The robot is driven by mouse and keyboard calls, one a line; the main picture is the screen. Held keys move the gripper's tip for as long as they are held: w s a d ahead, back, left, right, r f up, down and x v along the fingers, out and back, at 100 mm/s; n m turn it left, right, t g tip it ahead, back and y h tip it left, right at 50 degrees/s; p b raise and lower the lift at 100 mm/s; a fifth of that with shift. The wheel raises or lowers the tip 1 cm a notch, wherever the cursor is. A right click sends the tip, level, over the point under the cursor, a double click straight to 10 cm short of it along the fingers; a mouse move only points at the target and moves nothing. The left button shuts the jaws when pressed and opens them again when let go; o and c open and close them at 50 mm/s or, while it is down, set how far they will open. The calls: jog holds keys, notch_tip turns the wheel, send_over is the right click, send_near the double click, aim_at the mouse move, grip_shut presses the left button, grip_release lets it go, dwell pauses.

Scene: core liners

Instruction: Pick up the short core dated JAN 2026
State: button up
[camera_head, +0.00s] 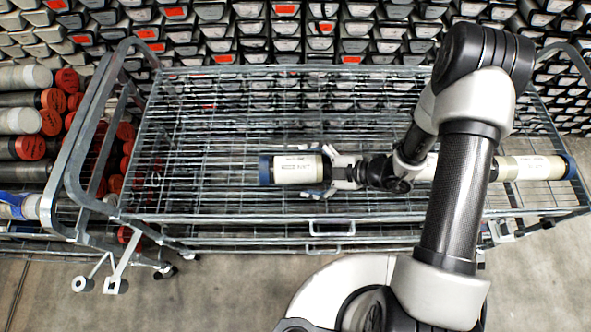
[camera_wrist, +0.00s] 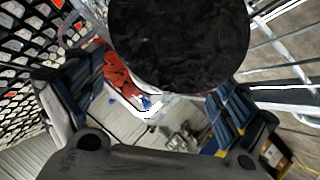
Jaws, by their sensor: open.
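A short core (camera_head: 297,169) lies on the wire cart, with a white label, a blue cap at its left end and a dark right end. Its label print is too small to read with certainty. My gripper (camera_head: 338,170) is open at the core's right end, its fingers to either side of that end. In the wrist view the core's dark round end face (camera_wrist: 180,45) fills the upper middle. The two blue-padded fingers of my gripper (camera_wrist: 148,108) stand apart below it, with no clear contact. A second pale core (camera_head: 528,168) with a blue right end lies farther right, partly behind my arm.
The wire cart (camera_head: 215,190) has raised metal end rails. At the left, a rack holds several cores with red and orange caps (camera_head: 67,80). A wall of stacked core ends (camera_head: 240,45) stands behind. The cart's left part is empty.

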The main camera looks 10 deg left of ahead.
jog(key=shift+x, duration=1)
jog(key=shift+r, duration=0.1)
jog(key=c, duration=2.1)
